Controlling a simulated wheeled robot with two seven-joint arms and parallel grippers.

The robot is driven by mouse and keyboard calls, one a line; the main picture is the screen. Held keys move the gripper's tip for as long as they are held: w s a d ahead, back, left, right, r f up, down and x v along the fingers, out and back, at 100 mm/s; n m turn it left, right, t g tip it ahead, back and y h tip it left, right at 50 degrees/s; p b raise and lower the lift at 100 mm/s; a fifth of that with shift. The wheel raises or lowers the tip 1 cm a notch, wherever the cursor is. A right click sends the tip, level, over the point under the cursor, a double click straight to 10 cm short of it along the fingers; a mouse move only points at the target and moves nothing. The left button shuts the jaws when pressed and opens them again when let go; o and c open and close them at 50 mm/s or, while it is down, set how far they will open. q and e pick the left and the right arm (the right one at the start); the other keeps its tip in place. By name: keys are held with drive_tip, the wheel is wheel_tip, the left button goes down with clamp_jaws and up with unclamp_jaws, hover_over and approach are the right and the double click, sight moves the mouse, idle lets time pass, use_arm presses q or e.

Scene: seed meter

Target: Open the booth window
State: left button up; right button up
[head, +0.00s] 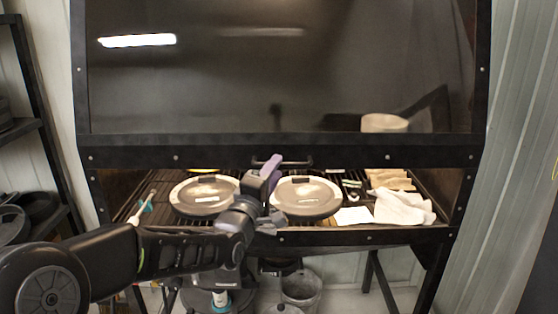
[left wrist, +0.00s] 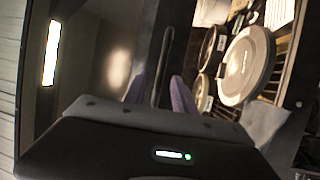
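The booth window (head: 280,75) is a wide dark glass pane in a black frame, with light reflections on it. It also shows in the left wrist view (left wrist: 100,60). Its black bar handle (head: 298,162) is at the middle of the lower frame bar, partly hidden by my left gripper. My left gripper (head: 270,161) has purple fingers and is in front of the handle. In the left wrist view its fingers (left wrist: 158,92) are apart, with the handle (left wrist: 162,62) showing between them. I cannot tell whether they touch it. My right gripper is not in view.
Beneath the window's lower bar, the booth's slatted bench (head: 155,213) holds two round lidded pans (head: 204,194) (head: 306,196), a white cloth (head: 403,208) and a brush (head: 141,208). Buckets (head: 301,288) stand under the bench. A black shelf (head: 35,120) is at the left.

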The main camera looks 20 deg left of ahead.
use_arm(q)
drive_tip(key=shift+w+a+r+p, duration=0.1)
drive_tip(key=shift+w+r+p, duration=0.1)
drive_tip(key=shift+w, duration=0.55)
drive_tip(key=shift+w+r+p, duration=0.1)
drive_tip(key=shift+w+p, duration=0.1)
drive_tip(key=shift+w, duration=0.5)
drive_tip(key=shift+c, duration=0.5)
clamp_jaws()
drive_tip(key=shift+f, duration=0.1)
